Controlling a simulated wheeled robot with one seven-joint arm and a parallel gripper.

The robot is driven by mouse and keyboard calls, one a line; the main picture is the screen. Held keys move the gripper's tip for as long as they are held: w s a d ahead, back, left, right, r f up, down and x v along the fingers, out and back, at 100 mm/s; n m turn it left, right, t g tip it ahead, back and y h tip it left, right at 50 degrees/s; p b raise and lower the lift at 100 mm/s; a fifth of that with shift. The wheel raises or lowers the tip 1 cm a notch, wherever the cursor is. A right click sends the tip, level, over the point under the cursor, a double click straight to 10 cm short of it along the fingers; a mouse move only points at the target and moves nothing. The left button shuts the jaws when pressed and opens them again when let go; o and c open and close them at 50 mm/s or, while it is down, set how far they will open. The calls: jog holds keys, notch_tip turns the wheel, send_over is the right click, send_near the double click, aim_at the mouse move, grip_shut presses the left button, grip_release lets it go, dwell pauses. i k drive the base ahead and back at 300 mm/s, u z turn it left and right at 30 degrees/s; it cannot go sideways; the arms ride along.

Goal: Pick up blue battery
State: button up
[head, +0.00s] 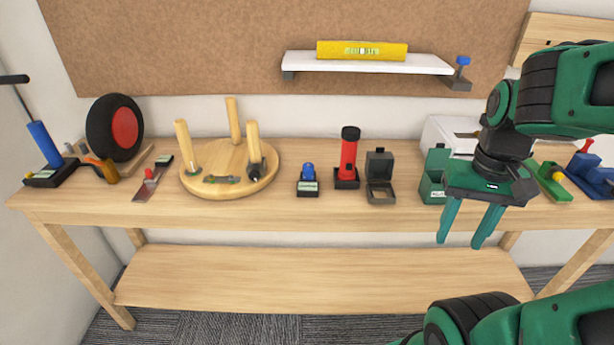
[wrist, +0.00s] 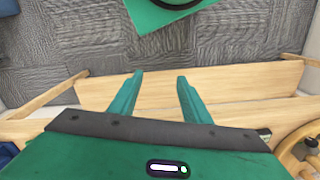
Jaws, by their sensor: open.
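A small blue object (head: 308,171), which looks like the blue battery, stands upright in a black holder (head: 308,188) with a pale label, near the middle of the workbench. My gripper (head: 460,243) is open and empty, pointing down in front of the bench's front edge, well to the right of the blue object. In the wrist view my gripper's two green fingers (wrist: 159,78) are apart with nothing between them. The blue object is not visible in the wrist view.
Left of the holder is a round wooden stand (head: 222,188) with upright pegs. Right of it are a red flashlight (head: 348,160), an open dark box (head: 379,185) and a green box (head: 434,180). A white shelf (head: 365,63) hangs above. The bench front (head: 250,217) is clear.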

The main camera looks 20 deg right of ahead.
aim_at(308, 169)
jog(key=u, duration=2.8)
jog(key=i, duration=0.9)
jog(key=z, duration=2.35)
